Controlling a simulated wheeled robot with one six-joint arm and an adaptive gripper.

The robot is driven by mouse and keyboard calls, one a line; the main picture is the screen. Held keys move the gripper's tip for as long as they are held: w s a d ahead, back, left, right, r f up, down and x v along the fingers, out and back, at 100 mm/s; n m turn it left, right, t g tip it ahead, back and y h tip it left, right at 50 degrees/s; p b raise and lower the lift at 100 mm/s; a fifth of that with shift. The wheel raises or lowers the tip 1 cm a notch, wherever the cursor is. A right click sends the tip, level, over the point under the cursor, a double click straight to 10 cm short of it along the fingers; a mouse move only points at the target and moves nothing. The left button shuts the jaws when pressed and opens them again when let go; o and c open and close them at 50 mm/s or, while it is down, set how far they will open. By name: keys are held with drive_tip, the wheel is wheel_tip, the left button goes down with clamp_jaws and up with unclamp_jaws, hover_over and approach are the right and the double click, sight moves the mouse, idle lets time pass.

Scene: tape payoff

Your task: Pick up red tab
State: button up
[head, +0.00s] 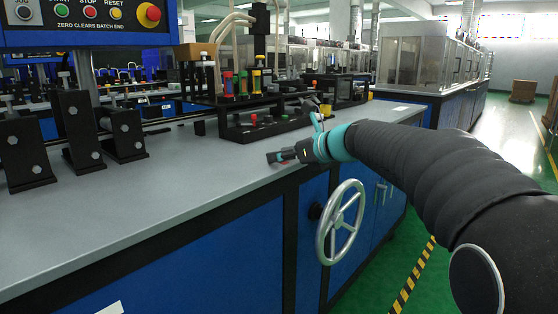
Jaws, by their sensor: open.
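My gripper (277,157) is over the front edge of the grey bench top (150,190), at the end of my dark-sleeved arm, and points left. Its jaws are open, though small and dark in this view. A small patch of red (284,163), which may be the red tab, shows right at the fingers and is mostly covered by them. I cannot tell whether the fingers touch it.
A dark fixture (262,128) with small coloured parts stands behind my gripper. Black brackets (76,130) and a button panel (90,22) are at the left. A handwheel (340,222) sticks out from the blue bench front. The bench top left of my gripper is clear.

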drive_tip(key=shift+c, duration=0.3)
drive_tip(key=c, duration=0.6)
drive_tip(key=shift+r, duration=0.1)
drive_tip(key=shift+c, duration=0.3)
